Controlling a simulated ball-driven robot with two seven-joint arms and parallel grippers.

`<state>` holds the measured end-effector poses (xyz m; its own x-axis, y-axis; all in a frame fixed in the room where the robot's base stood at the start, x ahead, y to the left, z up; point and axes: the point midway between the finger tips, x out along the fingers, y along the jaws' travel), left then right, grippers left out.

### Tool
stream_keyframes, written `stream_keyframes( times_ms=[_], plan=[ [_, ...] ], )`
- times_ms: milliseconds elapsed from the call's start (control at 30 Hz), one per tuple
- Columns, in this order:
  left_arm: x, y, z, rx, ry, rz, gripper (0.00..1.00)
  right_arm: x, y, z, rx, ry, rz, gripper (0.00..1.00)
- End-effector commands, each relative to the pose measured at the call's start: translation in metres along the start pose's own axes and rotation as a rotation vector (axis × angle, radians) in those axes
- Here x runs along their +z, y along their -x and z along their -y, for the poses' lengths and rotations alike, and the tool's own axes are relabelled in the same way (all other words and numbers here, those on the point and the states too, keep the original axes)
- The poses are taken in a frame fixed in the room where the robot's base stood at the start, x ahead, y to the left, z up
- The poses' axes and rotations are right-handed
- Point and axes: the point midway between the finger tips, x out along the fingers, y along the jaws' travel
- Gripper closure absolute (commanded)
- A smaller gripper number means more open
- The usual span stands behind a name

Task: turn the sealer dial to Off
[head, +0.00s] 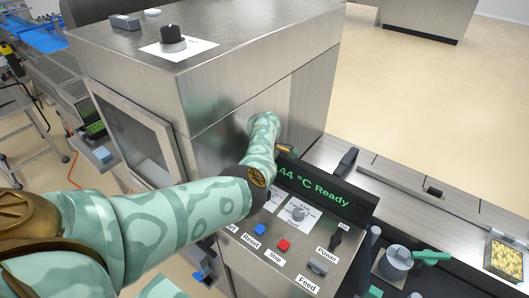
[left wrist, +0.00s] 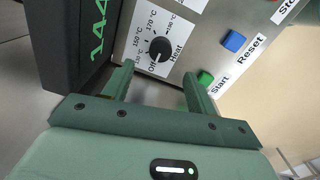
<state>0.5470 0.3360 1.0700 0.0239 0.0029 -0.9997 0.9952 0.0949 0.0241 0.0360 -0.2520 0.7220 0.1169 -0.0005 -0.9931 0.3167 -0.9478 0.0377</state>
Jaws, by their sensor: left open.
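The sealer's Heat dial (left wrist: 160,48) is a round black knob on a white label marked Off, 150 °C and 170 °C. Its pale pointer mark seems to face the lower left, near Off, but is too small to be sure. My left gripper (left wrist: 157,76) is open, its two green fingers pointing at the dial from just below it in the left wrist view. The fingertips appear short of the knob, with nothing between them. In the head view my left arm covers the Heat dial. The display (head: 320,190) shows "44 °C Ready", partly covered. My right gripper is not in view.
On the panel are a second dial (head: 299,213), a blue Reset button (head: 260,230), a red Stop button (head: 283,245) and a Power switch (head: 335,243). A green Start button (left wrist: 206,78) sits near the right finger. A black knob (head: 172,38) stands on the sealer's top.

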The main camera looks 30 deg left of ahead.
Motion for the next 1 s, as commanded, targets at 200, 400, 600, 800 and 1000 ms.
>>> stream_keyframes(
  times_ms=[200,400,600,800,1000],
  plan=[
    [0.0,0.056,-0.001,0.003,0.002,0.001,0.43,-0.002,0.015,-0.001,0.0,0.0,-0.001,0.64],
    [0.0,0.078,0.0,0.0,0.001,0.0,0.43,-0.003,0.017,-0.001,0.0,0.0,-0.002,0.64],
    [0.0,0.083,0.0,-0.001,0.001,0.0,0.43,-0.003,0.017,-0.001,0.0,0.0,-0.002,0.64],
    [0.0,0.082,0.0,-0.001,0.001,0.0,0.43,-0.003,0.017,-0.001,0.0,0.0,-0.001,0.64],
    [0.0,0.082,0.0,-0.001,0.0,0.0,0.43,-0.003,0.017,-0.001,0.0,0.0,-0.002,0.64]
  ],
)
